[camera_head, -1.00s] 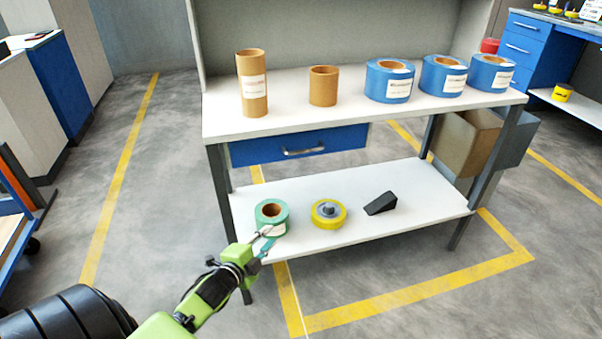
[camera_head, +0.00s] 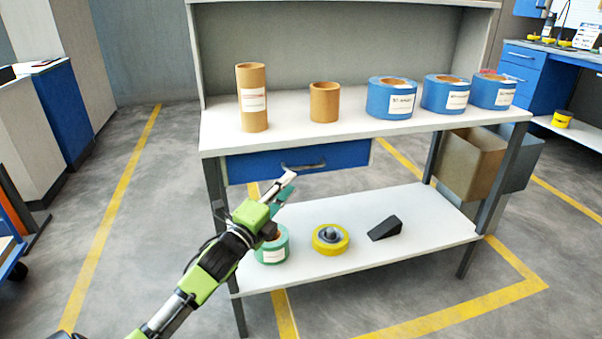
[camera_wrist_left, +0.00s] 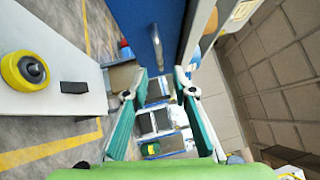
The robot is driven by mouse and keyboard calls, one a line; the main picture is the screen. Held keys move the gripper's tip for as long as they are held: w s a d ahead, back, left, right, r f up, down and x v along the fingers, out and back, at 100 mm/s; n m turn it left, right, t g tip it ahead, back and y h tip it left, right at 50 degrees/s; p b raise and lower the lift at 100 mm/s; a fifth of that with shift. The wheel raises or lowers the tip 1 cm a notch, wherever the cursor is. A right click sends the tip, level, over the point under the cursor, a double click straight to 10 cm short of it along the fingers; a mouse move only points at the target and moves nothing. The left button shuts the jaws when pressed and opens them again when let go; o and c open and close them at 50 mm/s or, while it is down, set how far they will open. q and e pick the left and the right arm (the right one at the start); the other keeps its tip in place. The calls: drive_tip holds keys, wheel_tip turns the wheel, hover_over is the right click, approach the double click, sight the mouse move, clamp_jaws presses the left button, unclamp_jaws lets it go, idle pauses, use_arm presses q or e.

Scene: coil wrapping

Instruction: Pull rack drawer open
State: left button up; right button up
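The rack (camera_head: 300,135) has a blue drawer (camera_head: 245,167) under its white top. The drawer front looks flush, so it appears shut. Its grey bar handle (camera_head: 304,167) is in the middle of the front. My left gripper (camera_head: 284,186) is in front of and just below the handle's left end, seemingly apart from it. In the left wrist view the gripper (camera_wrist_left: 160,74) is open and empty, its two green-backed fingers spread. There the drawer front (camera_wrist_left: 135,20) and handle (camera_wrist_left: 156,46) show beyond the fingertips. My right gripper is in no view.
On the rack's top stand two brown tubes (camera_head: 253,97) (camera_head: 324,102) and several blue rolls (camera_head: 391,98). The lower shelf (camera_head: 300,275) holds a green roll (camera_head: 271,246), partly behind my arm, a yellow roll (camera_head: 330,239) and a black wedge (camera_head: 385,228). Floor in front is clear.

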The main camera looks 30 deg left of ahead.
use_arm(q)
drive_tip(key=w+r, duration=0.1)
drive_tip(key=w, duration=0.6)
drive_tip(key=shift+w+a+b, duration=0.15)
drive_tip(key=shift+a+b, duration=0.1)
drive_tip(key=shift+b, duration=0.2)
clamp_jaws()
